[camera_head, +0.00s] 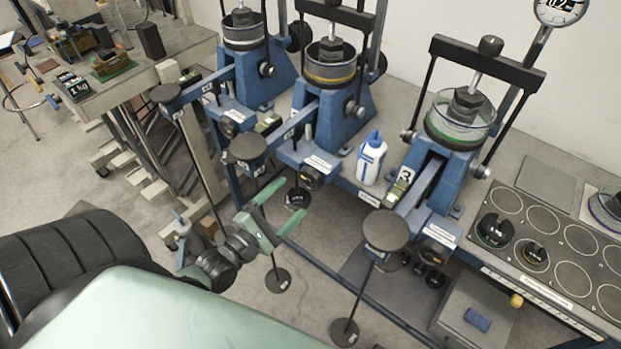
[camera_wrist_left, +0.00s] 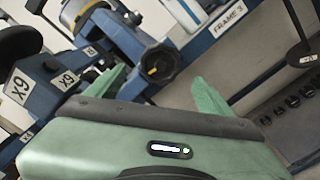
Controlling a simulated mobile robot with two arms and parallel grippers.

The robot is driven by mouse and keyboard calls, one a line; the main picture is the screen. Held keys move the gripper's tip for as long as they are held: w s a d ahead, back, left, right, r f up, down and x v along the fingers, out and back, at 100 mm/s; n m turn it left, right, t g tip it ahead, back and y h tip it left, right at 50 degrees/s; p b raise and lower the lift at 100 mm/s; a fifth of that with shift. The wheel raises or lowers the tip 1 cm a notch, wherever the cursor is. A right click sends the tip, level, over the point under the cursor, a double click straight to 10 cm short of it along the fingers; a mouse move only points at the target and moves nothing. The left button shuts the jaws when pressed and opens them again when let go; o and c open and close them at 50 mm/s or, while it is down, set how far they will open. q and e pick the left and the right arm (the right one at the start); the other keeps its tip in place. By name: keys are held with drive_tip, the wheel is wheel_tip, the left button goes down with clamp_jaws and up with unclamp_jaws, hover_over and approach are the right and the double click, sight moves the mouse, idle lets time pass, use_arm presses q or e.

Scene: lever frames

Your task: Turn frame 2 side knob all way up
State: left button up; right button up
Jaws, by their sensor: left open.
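Frame 2 is the middle blue lever frame (camera_head: 325,115). Its black side knob (camera_head: 311,177) sits low on the front of its blue beam. In the left wrist view the knob (camera_wrist_left: 160,63) has a dark lobed rim and a yellowish mark on its face. My left gripper (camera_head: 291,197), with green fingers, is open and empty, just short of the knob in the head view. In the wrist view the knob lies beyond and between the two fingertips (camera_wrist_left: 158,82), apart from them. My right gripper is not in view.
Frame 1 (camera_head: 245,70) stands left and frame 3 (camera_head: 450,150) right. Round lever pads (camera_head: 247,147) and (camera_head: 385,230) with hanging rods flank my gripper. A white bottle (camera_head: 370,160) with a blue cap stands on the bench. A weight tray (camera_head: 555,240) is at right.

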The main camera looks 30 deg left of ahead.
sight(308, 183)
use_arm(q)
drive_tip(key=w+b, duration=0.1)
drive_tip(key=w, duration=0.4)
drive_tip(key=w+b, duration=0.1)
drive_tip(key=w, duration=0.2)
drive_tip(key=shift+w+d+f+b, duration=0.2)
drive_tip(key=shift+w+d+b, duration=0.1)
drive_tip(key=shift+w+b, duration=0.05)
drive_tip(key=shift+w, duration=0.2)
drive_tip(key=shift+c, duration=1)
clamp_jaws()
drive_tip(key=shift+w, duration=0.1)
